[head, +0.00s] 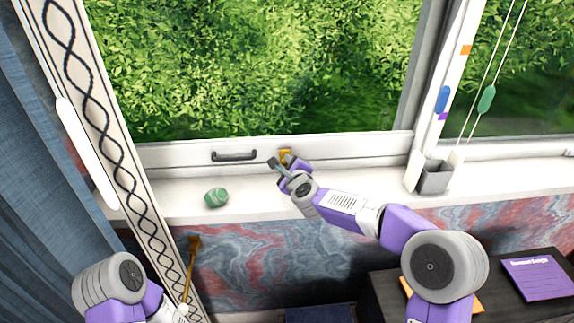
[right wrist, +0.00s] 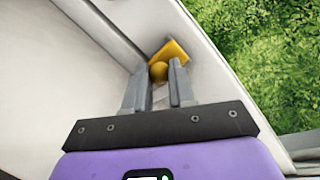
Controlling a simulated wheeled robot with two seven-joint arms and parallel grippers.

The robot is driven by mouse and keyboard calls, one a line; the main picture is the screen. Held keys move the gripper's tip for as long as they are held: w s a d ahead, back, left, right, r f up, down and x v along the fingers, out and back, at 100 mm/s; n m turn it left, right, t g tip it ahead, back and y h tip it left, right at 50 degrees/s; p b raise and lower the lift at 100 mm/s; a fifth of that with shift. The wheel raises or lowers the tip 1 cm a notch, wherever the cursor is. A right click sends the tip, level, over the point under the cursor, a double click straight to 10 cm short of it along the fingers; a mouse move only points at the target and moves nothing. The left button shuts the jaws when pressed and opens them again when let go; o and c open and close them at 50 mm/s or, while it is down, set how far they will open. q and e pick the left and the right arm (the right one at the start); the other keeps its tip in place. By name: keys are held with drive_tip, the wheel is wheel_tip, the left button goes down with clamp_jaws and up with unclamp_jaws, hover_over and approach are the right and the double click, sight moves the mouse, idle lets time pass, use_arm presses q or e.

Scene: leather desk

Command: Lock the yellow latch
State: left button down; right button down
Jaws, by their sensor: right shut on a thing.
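The yellow latch (head: 285,154) sits on the bottom rail of the window frame, to the right of a dark handle. In the right wrist view the latch (right wrist: 172,52) shows as a yellow plate with a round yellow knob (right wrist: 158,71). My right gripper (head: 281,163) is at the latch; in the right wrist view its two grey fingers (right wrist: 158,75) are shut on the knob, one on each side. In the head view the gripper hides part of the latch. My left arm shows at the lower left, but its gripper cannot be made out.
A dark handle (head: 234,156) is on the window rail. A green ball-like object (head: 215,197) lies on the white sill (head: 170,204). A grey box (head: 434,177) stands at the right. A purple book (head: 535,277) lies on the dark desk. A blue curtain (head: 30,190) hangs left.

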drive_tip(key=shift+d+f+t, duration=0.1)
drive_tip(key=shift+f+t, duration=0.3)
drive_tip(key=shift+f, duration=0.05)
drive_tip(key=shift+w+f+t, duration=0.2)
drive_tip(key=shift+f+t, duration=0.1)
drive_tip(key=shift+t, duration=0.4)
drive_tip(key=shift+t+y, duration=0.3)
drive_tip(key=c, duration=1)
unclamp_jaws()
drive_tip(key=shift+o, duration=0.2)
drive_tip(key=shift+r, duration=0.1)
drive_tip(key=shift+s+d+p, duration=0.15)
drive_tip(key=shift+s+d, duration=0.05)
drive_tip(key=shift+s, duration=1.05)
drive_tip(key=shift+s+d+p, duration=0.15)
drive_tip(key=shift+s+d, duration=0.05)
drive_tip(key=shift+s, duration=1)
drive_tip(key=shift+s+d+p, duration=0.15)
drive_tip(key=shift+s+d, duration=0.05)
drive_tip(key=shift+s, duration=1.05)
